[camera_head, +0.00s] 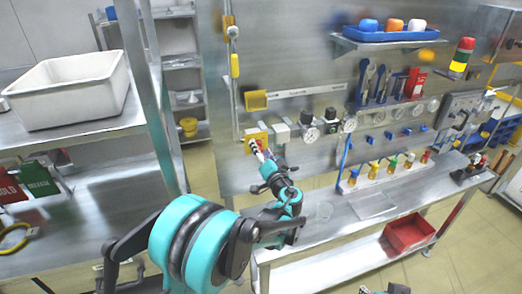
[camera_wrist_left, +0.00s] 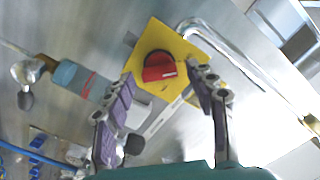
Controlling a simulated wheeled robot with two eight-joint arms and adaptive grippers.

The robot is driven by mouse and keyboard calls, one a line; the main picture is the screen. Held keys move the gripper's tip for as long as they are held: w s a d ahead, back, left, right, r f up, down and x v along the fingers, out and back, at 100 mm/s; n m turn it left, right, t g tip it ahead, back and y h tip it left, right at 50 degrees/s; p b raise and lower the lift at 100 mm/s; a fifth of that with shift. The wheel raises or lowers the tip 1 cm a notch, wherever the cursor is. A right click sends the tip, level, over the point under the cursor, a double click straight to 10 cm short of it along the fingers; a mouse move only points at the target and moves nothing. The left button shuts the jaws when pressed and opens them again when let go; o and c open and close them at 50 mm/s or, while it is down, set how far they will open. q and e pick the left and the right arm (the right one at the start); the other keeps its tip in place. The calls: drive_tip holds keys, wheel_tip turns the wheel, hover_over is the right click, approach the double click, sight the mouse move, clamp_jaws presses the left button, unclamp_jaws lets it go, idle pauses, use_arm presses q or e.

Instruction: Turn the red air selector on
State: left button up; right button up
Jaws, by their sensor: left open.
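The red air selector (camera_wrist_left: 158,68) is a round red knob with a raised grip bar, set on a yellow plate (camera_wrist_left: 181,40) on the metal panel. In the head view the yellow plate (camera_head: 254,136) stands at the panel's left side, and the knob is mostly hidden by my gripper. My left gripper (camera_wrist_left: 160,76) is open, one finger on each side of the knob in the wrist view; I cannot tell whether they touch it. It also shows in the head view (camera_head: 258,151), close in front of the plate. Only small parts, perhaps of my right arm, show at the bottom edge.
A pipe (camera_wrist_left: 225,52) runs beside the yellow plate, and a blue-grey fitting (camera_wrist_left: 78,79) sits on its other side. Gauges (camera_head: 310,134) line the panel to the right. A bench (camera_head: 340,209) and a red bin (camera_head: 408,233) stand below. A white tub (camera_head: 70,91) is at left.

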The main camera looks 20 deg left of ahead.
use_arm(q)
drive_tip(key=c, duration=1.2)
drive_tip(key=shift+o, duration=0.2)
drive_tip(key=shift+m, duration=0.3)
drive_tip(key=m+b, duration=0.2)
drive_tip(key=m, duration=0.1)
drive_tip(key=shift+f, duration=0.15)
drive_tip(key=m+b, duration=0.1)
drive_tip(key=m, duration=0.3)
drive_tip(key=m+b, duration=0.1)
drive_tip(key=m, duration=0.4)
drive_tip(key=m+b, duration=0.2)
drive_tip(key=m, duration=0.3)
drive_tip(key=shift+f, duration=0.25)
drive_tip(key=shift+m, duration=0.3)
